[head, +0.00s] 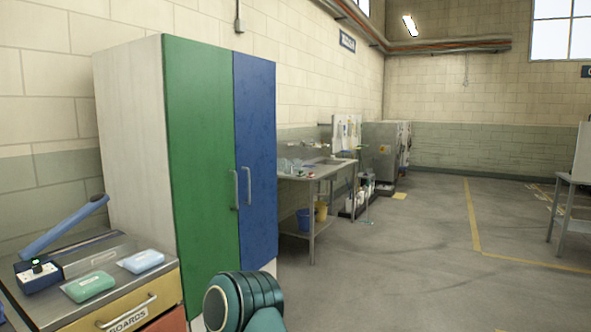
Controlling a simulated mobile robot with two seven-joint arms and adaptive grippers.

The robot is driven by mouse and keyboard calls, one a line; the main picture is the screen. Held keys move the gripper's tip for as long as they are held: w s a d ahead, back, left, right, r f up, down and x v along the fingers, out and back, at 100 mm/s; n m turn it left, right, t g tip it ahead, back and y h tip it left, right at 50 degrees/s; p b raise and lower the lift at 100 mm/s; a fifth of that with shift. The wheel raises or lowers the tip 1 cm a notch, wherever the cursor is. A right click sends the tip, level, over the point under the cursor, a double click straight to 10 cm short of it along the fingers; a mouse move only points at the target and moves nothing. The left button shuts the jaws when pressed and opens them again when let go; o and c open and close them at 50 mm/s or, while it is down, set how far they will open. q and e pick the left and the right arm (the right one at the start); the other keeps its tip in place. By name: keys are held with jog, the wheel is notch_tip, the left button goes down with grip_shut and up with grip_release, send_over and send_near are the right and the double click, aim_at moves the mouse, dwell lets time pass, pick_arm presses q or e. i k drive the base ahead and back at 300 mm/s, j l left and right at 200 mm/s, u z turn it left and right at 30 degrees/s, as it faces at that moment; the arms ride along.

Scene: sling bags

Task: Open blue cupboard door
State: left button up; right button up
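A tall cupboard stands against the wall left of centre, with a white side panel, a green door (200,150) on the left and a blue cupboard door (256,140) on the right. Both doors look shut. The blue door has a light metal vertical handle (248,187) near its left edge, beside the handle (236,190) of the green door. A dark teal link of my arm shows at the bottom centre, in front of the cupboard's lower part and hiding some of it. Neither gripper is in view.
A metal sink bench (318,172) stands right of the cupboard. The floor (400,270) on the right is open.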

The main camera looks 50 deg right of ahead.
aim_at(254, 76)
jog(key=z, duration=1.35)
jog(key=i+l+z, duration=0.15)
jog(key=i+z, duration=0.15)
jog(key=i, duration=1.15)
